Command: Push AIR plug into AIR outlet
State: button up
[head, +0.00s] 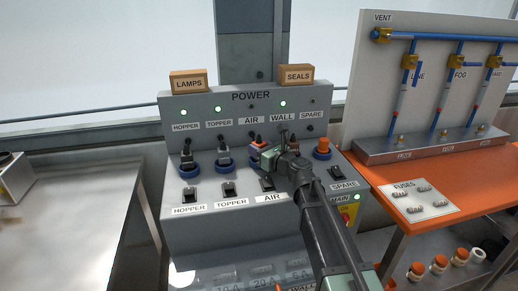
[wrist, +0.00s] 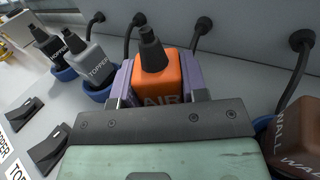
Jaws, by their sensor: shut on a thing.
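The orange AIR plug (wrist: 157,76) stands between the purple fingers of my gripper (wrist: 162,92) in the wrist view, its black boot and cord toward the panel. My gripper (head: 262,151) is shut on it. In the head view the plug (head: 256,143) shows only in part, in the AIR column between the TOPPER and WALL positions. The AIR outlet is hidden under the plug and gripper, so I cannot tell how deep the plug sits.
The grey TOPPER plug (wrist: 91,62) stands in a blue outlet at left; the brown WALL plug (wrist: 298,137) is close at right. The AIR switch (head: 267,184) is in front. The AIR lamp (head: 250,107) looks dark.

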jog(key=shift+f+b, duration=0.3)
jog(key=shift+b, duration=0.05)
dwell(0.4)
jog(key=o, duration=1.1)
jog(key=v, duration=1.1)
jog(key=s+d+r+n+g+h+p, duration=0.2)
jog(key=s+r+n+g+h+p, duration=0.55)
jog(key=n+p, duration=1.2)
jog(key=s+d+r+n+g+h+p, duration=0.1)
jog(key=s+d+r+n+p, duration=0.1)
jog(key=s+d+r+p, duration=0.1)
jog(key=s+d+r+n+g+h+p, duration=0.2)
jog(key=s+d+n+p, duration=0.1)
jog(key=s+d+p, duration=0.2)
jog(key=s+d+r+n+g+h+p, duration=0.2)
jog(key=s+d+r+p, duration=0.1)
jog(key=s+d+p, duration=0.1)
jog(key=shift+s+r+h+p, duration=0.15)
jog(key=shift+s+p, duration=0.3)
jog(key=shift+s, duration=0.15)
jog(key=shift+s+r+h+p, duration=0.1)
jog(key=shift+s+r+p, duration=0.1)
jog(key=shift+s+p, duration=0.35)
